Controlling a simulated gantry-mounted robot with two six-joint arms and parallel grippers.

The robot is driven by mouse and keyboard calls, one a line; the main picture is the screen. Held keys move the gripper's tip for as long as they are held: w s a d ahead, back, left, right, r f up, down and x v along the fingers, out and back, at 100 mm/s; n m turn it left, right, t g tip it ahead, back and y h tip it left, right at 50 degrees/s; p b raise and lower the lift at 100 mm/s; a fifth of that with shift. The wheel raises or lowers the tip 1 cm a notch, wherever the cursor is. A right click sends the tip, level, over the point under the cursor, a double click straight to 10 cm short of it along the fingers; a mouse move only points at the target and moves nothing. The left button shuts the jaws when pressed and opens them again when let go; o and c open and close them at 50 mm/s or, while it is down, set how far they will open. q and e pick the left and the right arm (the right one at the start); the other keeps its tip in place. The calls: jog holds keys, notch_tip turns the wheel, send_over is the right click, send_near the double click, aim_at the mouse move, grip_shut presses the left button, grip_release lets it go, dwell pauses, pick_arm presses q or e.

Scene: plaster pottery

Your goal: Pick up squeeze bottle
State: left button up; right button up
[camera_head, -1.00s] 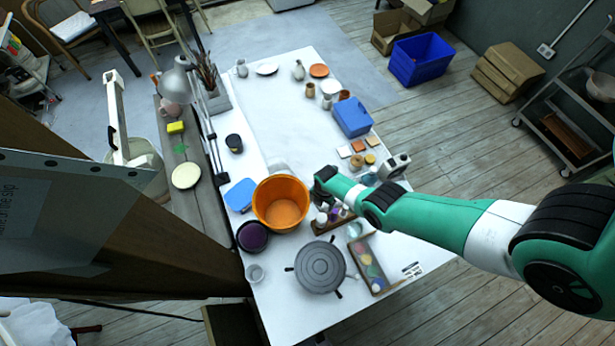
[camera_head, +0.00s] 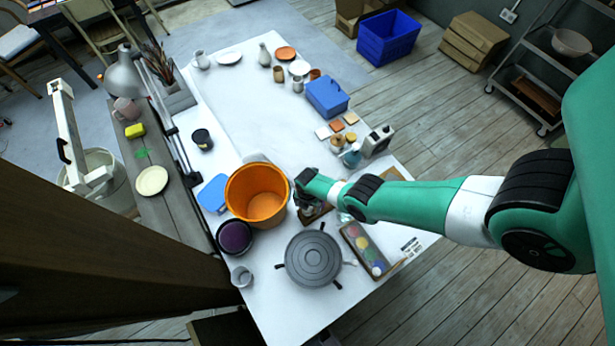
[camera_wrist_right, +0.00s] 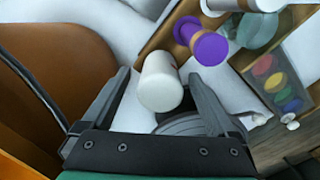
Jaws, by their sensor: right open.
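My right gripper (camera_wrist_right: 160,76) is open, with its two fingers on either side of a white squeeze bottle (camera_wrist_right: 161,88) in the right wrist view. I cannot tell whether the fingers touch it. A purple bottle (camera_wrist_right: 208,46) and another white bottle (camera_wrist_right: 248,4) are beside it along a wooden rack (camera_wrist_right: 166,42). In the head view my right gripper (camera_head: 305,203) is low over the rack, just right of the orange bucket (camera_head: 258,194), and hides most of the bottles. My left gripper is out of view.
A grey banding wheel (camera_head: 313,259) and a paint palette (camera_head: 364,248) are in front of the rack. A bowl of purple glaze (camera_head: 234,237) is left of them. A blue box (camera_head: 327,96) stands farther back. The white table's middle (camera_head: 240,100) is clear.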

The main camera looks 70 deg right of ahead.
jog(key=shift+f, duration=0.85)
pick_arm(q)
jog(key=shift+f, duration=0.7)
pick_arm(e)
jog(key=shift+r, duration=0.15)
jog(key=shift+c, duration=0.3)
jog(key=c, duration=0.7)
jog(key=shift+c, duration=0.2)
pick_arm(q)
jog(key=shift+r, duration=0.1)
pick_arm(e)
jog(key=shift+r, duration=0.15)
notch_tip(320, 180, up, 10)
jog(key=p, duration=1)
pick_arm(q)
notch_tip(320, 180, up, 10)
